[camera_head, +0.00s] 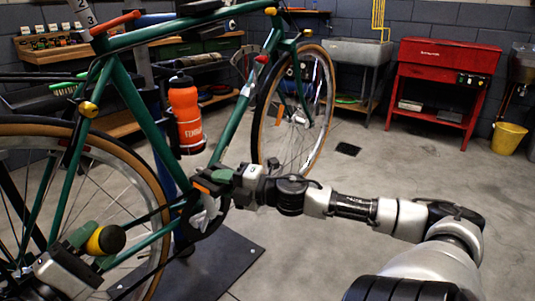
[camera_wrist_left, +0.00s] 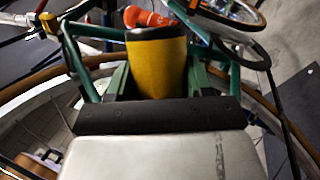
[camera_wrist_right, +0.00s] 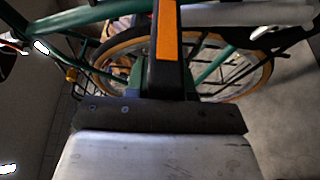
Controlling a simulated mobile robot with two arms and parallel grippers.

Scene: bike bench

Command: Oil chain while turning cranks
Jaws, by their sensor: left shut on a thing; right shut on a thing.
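A green bicycle (camera_head: 137,35) is held up by a stand. My left gripper (camera_head: 88,240) is shut on a yellow bottle with a dark end (camera_head: 104,240), low beside the rear wheel (camera_head: 150,185). The bottle also fills the space between the fingers in the left wrist view (camera_wrist_left: 158,68). My right gripper (camera_head: 222,176) is shut on a black pedal with an orange reflector, seen in the right wrist view (camera_wrist_right: 167,40). A silver crank (camera_head: 205,214) shows below that gripper. The chain runs low between rear wheel and crank; whether the bottle tip touches it cannot be told.
The front wheel (camera_head: 318,105) is beyond my right gripper. A dark stand base (camera_head: 222,262) lies on the floor below. An orange water bottle (camera_head: 185,115) is near the frame. The right floor is clear.

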